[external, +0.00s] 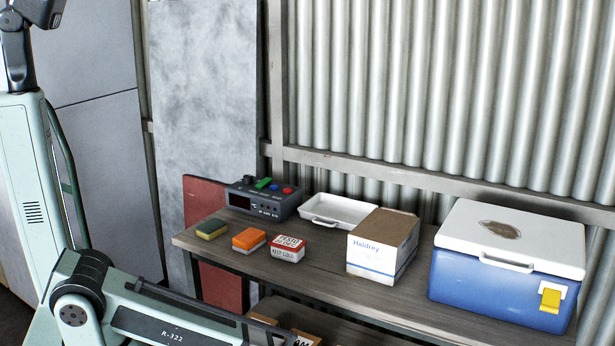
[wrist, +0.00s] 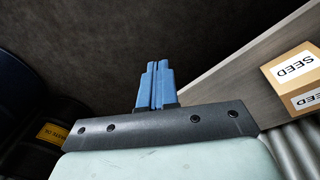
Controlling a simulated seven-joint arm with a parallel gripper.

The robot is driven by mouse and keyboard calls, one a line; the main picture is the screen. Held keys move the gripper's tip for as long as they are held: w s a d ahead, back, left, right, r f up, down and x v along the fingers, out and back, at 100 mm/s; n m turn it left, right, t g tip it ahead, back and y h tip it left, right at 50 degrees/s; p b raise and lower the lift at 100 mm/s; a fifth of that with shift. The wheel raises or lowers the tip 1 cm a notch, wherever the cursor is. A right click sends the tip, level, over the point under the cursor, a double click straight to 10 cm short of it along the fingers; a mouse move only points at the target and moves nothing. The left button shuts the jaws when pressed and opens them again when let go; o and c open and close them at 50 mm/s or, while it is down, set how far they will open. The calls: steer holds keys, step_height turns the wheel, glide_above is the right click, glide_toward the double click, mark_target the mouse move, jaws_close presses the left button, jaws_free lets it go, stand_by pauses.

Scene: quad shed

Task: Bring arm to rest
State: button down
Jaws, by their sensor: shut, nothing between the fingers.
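My gripper (wrist: 157,84) shows in the wrist view with its two blue fingers closed together and nothing between them. It hangs over dark floor, to the left of a wooden shelf edge. In the external view my arm shows at the lower left, in front of the bench, and its gripper end is out of sight.
The bench (external: 325,263) holds a grey control box (external: 262,201), several small blocks, a white tray (external: 338,212), a white-and-brown box (external: 381,246) and a blue cooler (external: 495,285). A SEED box (wrist: 290,78) lies right of my gripper; a dark bin (wrist: 38,132) stands left.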

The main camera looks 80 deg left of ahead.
steer(key=s+a+f+g, duration=0.2)
steer(key=s, duration=0.9)
steer(key=s+a+f+g+y, duration=0.1)
steer(key=s+a+f+g, duration=0.1)
steer(key=s, duration=0.8)
steer(key=s+a+f+m+g, duration=0.1)
steer(key=s+a+f+g, duration=0.1)
steer(key=s, duration=0.9)
steer(key=shift+s+f+g+y, duration=0.3)
steer(key=shift+s+f+g, duration=0.05)
steer(key=shift+g, duration=0.55)
